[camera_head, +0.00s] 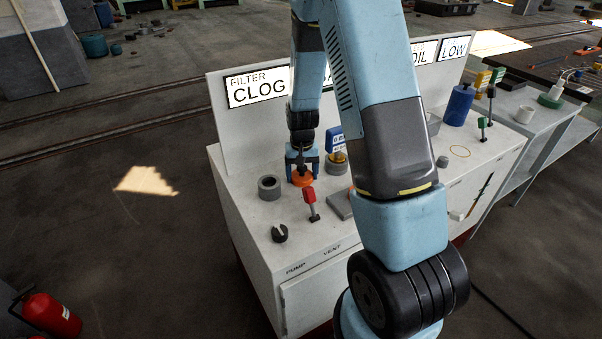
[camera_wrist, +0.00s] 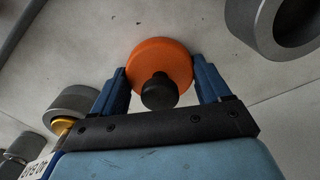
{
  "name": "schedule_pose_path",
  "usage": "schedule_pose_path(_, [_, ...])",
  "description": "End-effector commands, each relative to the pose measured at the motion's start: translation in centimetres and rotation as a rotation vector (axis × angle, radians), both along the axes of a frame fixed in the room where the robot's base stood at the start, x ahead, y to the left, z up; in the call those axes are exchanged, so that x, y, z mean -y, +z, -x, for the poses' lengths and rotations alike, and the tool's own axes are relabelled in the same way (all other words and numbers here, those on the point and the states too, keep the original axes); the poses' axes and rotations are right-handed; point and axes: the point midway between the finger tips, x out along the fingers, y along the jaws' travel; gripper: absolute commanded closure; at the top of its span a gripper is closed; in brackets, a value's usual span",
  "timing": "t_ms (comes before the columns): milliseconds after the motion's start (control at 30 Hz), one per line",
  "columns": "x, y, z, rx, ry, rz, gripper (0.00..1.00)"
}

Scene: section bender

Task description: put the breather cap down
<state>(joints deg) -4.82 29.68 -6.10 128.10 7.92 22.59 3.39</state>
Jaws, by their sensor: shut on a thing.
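The breather cap (camera_wrist: 160,62) is an orange disc with a black knob (camera_wrist: 159,92) on it. My gripper (camera_wrist: 161,80) is shut on it, with one blue finger on each side of the disc. In the head view the orange cap (camera_head: 302,178) is between the fingers of my gripper (camera_head: 302,165), low over the white bench top. I cannot tell whether the cap touches the bench top.
A grey ring (camera_head: 269,187) stands left of the cap. A grey cylinder (camera_head: 336,164) stands to the right.

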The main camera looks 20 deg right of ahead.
Motion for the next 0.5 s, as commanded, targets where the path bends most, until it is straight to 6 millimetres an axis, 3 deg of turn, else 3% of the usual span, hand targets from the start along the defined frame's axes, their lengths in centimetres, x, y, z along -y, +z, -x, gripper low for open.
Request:
schedule_pose_path(267, [-0.01, -0.13, 0.01, 0.000, 0.000, 0.000, 0.54])
schedule_pose_path(300, [-0.01, -0.19, 0.02, 0.000, 0.000, 0.000, 0.23])
schedule_pose_path(500, [-0.03, -0.15, 0.01, 0.000, 0.001, 0.000, 0.03])
